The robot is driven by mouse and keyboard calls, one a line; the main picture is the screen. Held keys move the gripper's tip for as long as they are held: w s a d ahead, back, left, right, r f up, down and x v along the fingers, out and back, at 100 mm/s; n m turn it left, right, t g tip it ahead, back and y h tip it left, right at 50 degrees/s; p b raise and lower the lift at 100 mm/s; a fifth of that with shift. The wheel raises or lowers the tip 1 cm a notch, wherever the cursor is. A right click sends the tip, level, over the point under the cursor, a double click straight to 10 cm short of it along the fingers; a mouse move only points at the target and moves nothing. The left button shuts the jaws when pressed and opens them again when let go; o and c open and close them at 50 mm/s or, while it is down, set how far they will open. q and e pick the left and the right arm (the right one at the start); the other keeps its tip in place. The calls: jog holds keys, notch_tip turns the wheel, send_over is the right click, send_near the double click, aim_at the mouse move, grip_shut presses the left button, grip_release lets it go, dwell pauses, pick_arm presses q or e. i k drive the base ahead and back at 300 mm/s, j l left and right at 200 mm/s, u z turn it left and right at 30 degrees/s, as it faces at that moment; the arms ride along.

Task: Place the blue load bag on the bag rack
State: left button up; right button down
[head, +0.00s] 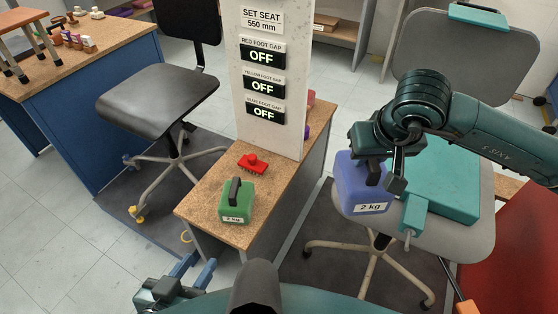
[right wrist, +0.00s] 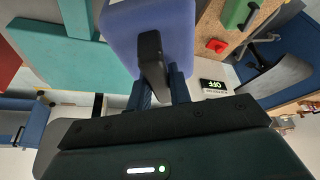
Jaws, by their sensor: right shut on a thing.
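The blue load bag (head: 362,190) is a violet-blue block with a dark handle and a "2 kg" label. My right gripper (head: 385,165) is shut on its handle and holds it in front of the grey chair seat at the right. In the right wrist view the fingers (right wrist: 162,88) close around the dark handle (right wrist: 152,62), with the bag (right wrist: 165,20) beyond. A low wood-topped stand (head: 205,203), which may be the bag rack, is left of the bag. My left gripper (head: 195,270) is open and empty at the bottom, its fingers apart.

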aim_at(208, 194)
jog(key=i+j, duration=0.1)
jog(key=j, duration=0.4)
jog(key=i+j, duration=0.1)
jog(key=j, duration=0.4)
jog(key=i+j, duration=0.1)
jog(key=j, duration=0.4)
jog(key=i+j, duration=0.15)
jog(key=j, duration=0.35)
jog(key=i+j, duration=0.1)
jog(key=j, duration=0.4)
